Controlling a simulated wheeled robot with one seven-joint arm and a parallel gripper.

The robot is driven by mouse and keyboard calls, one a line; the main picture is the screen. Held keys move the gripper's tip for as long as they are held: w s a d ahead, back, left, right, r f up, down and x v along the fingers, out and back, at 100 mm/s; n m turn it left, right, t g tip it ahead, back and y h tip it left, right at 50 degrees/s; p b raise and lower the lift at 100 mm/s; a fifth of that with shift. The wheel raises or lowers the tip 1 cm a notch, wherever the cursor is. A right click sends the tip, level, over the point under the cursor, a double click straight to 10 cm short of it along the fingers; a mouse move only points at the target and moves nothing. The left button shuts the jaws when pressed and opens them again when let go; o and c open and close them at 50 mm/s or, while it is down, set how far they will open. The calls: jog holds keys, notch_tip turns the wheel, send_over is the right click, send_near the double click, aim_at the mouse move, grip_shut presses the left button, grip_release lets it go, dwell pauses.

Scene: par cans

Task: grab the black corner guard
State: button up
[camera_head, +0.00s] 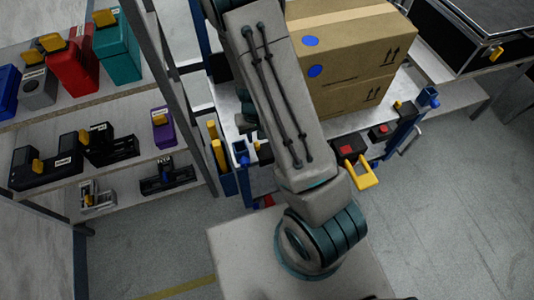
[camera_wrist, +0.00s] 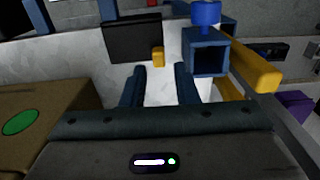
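A dark, flat-faced piece (camera_wrist: 132,38) with a small yellow tab (camera_wrist: 158,57) at its lower right stands on a pale surface in the wrist view. It may be the black corner guard, but its shape is not clear enough to be sure. My gripper (camera_wrist: 159,72) is open, with nothing seen between its two dark blue fingers. The yellow tab shows just beyond the gap between the fingertips. In the head view my arm crosses the cart and I cannot make out the gripper.
A blue square post (camera_wrist: 205,52) and a yellow bar (camera_wrist: 250,65) stand close right of the fingers. A brown carton (camera_wrist: 40,115) is close on the left; it also fills the cart in the head view (camera_head: 350,60). Shelves (camera_head: 80,105) with bins stand left.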

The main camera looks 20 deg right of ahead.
aim_at(257, 145)
jog(key=shift+w+d+f+b, duration=0.1)
jog(key=shift+w+f+b, duration=0.1)
jog(key=shift+f, duration=1.35)
jog(key=shift+w+d+f+b, duration=0.1)
jog(key=shift+f+b, duration=0.05)
jog(key=shift+f, duration=1.4)
grip_shut()
